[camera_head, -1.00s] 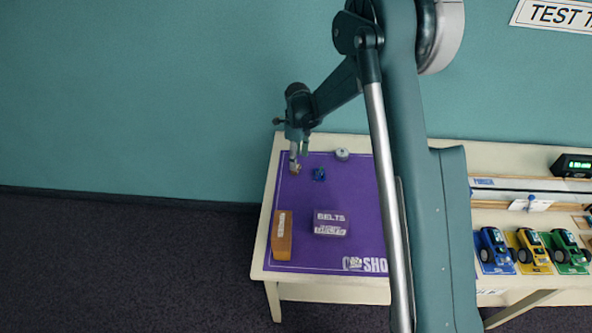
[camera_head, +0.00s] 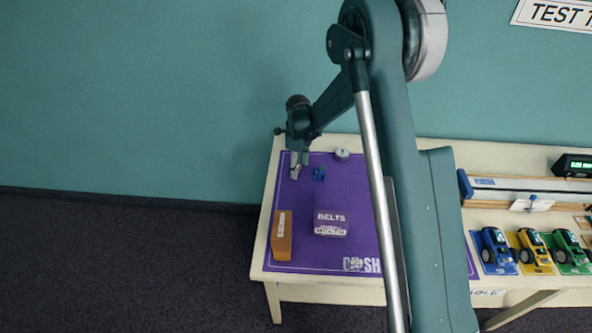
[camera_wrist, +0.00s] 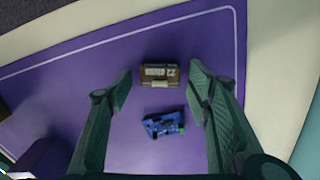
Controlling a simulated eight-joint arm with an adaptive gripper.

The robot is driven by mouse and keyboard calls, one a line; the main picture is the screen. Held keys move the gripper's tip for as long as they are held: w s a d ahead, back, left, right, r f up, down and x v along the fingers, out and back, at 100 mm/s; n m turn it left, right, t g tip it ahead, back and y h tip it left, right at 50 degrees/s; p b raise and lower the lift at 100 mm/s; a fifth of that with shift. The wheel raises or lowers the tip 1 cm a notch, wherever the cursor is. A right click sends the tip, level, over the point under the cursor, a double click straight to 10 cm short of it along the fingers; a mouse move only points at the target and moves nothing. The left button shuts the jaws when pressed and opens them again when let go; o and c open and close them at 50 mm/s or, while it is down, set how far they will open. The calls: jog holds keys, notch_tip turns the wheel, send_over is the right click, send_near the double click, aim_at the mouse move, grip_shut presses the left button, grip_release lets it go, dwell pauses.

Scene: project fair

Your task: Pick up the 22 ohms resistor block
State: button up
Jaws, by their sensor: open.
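The 22 ohms resistor block (camera_wrist: 159,73) is a small brown block with pale lettering, lying on the purple mat (camera_wrist: 70,90). In the wrist view it sits between and just beyond my two open fingertips, with a gap on each side. My gripper (camera_wrist: 160,90) is open and empty above the mat. In the head view my gripper (camera_head: 295,172) hangs over the mat's far left part, and the block cannot be made out there. A small blue part (camera_wrist: 164,124) lies on the mat close to the block; it also shows in the head view (camera_head: 319,174).
An orange-brown box (camera_head: 281,236) and a purple BELTS box (camera_head: 331,224) stand on the mat's near part. A small grey round item (camera_head: 342,155) stands at the back. Several toy cars (camera_head: 534,250) are at the right. The table's left edge is close.

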aim_at(298, 166)
jog(key=c, duration=1)
jog(key=shift+r, duration=0.1)
jog(key=shift+r+p, duration=0.7)
jog(key=shift+r, duration=4.25)
